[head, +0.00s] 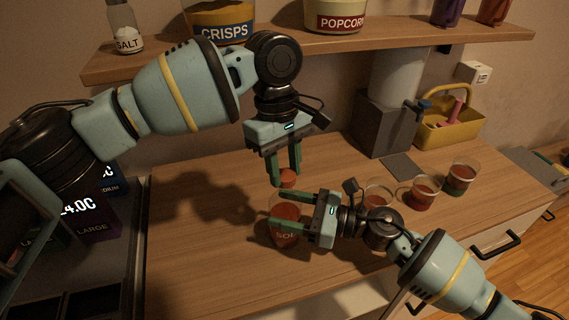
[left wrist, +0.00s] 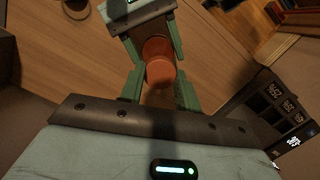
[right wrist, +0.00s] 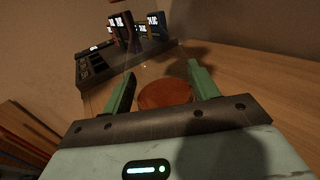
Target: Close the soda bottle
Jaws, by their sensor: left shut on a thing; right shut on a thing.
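The soda bottle (head: 286,236), clear with reddish-brown drink inside, stands on the wooden counter in the head view. My right gripper (head: 277,209) is shut around its upper part from the right. In the right wrist view the reddish drink (right wrist: 165,94) shows between the fingers. A round orange-red cap (head: 288,177) is between the fingertips of my left gripper (head: 287,181), which points down above the bottle. In the left wrist view the cap (left wrist: 161,73) covers the bottle's mouth area. I cannot tell whether the cap touches the neck.
Cups of red drink (head: 424,193) stand on the counter to the right. Behind them are a grey dispenser (head: 383,120) and a yellow basket (head: 452,124). A shelf (head: 330,42) with crisps and popcorn tubs runs above. The counter left of the bottle is clear.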

